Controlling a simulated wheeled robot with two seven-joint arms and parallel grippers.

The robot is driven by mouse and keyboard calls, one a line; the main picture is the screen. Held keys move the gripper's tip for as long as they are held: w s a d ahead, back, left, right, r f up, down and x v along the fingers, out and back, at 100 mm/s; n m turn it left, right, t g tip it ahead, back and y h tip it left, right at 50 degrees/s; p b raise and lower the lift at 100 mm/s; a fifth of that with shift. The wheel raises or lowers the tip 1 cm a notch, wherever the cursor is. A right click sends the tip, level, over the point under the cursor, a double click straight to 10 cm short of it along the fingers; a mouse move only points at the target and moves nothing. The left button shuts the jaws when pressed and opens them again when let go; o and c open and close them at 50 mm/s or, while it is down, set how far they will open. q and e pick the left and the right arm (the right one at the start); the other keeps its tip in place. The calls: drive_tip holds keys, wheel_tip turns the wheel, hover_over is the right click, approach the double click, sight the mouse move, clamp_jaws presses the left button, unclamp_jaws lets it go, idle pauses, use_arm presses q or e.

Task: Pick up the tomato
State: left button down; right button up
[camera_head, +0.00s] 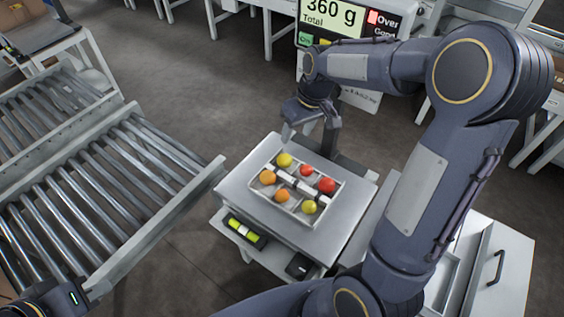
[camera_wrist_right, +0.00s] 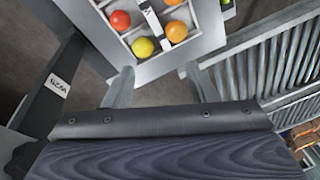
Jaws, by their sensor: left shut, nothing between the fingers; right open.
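A tray (camera_head: 261,205) divided into compartments holds several tomatoes. They include a yellow tomato (camera_head: 284,160), two red tomatoes (camera_head: 306,170) (camera_head: 326,185), two orange tomatoes (camera_head: 267,177) (camera_head: 282,195) and a yellow-green tomato (camera_head: 309,207). My right gripper (camera_head: 306,133) is open and empty, above and beyond the tray's far edge. In the right wrist view its fingers (camera_wrist_right: 160,84) are apart, with a yellow tomato (camera_wrist_right: 142,47) beyond them, near a red and an orange one. My left gripper (camera_head: 48,298) shows only partly at the lower left corner; its fingertips are hard to see.
The tray lies on a grey scale plate (camera_head: 243,190). A display (camera_head: 333,20) behind reads 360 g Total, with a red Over mark. A roller conveyor (camera_head: 110,190) stands left. A green-yellow device (camera_head: 246,232) sits below the plate. A drawer cabinet (camera_head: 505,265) stands right.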

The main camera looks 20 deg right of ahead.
drive_tip(key=n+g+h, duration=0.2)
hover_over(284, 156)
wheel_tip(284, 156, down, 12)
drive_tip(key=shift+w+a+r+b, duration=0.1)
drive_tip(key=shift+w+a+b, duration=0.05)
drive_tip(key=shift+b, duration=0.15)
drive_tip(key=f, duration=0.7)
drive_tip(key=shift+d+f+p, duration=0.2)
drive_tip(key=shift+f+p, duration=0.1)
drive_tip(key=shift+f, duration=0.1)
drive_tip(key=shift+c, duration=0.3)
drive_tip(key=c, duration=0.3)
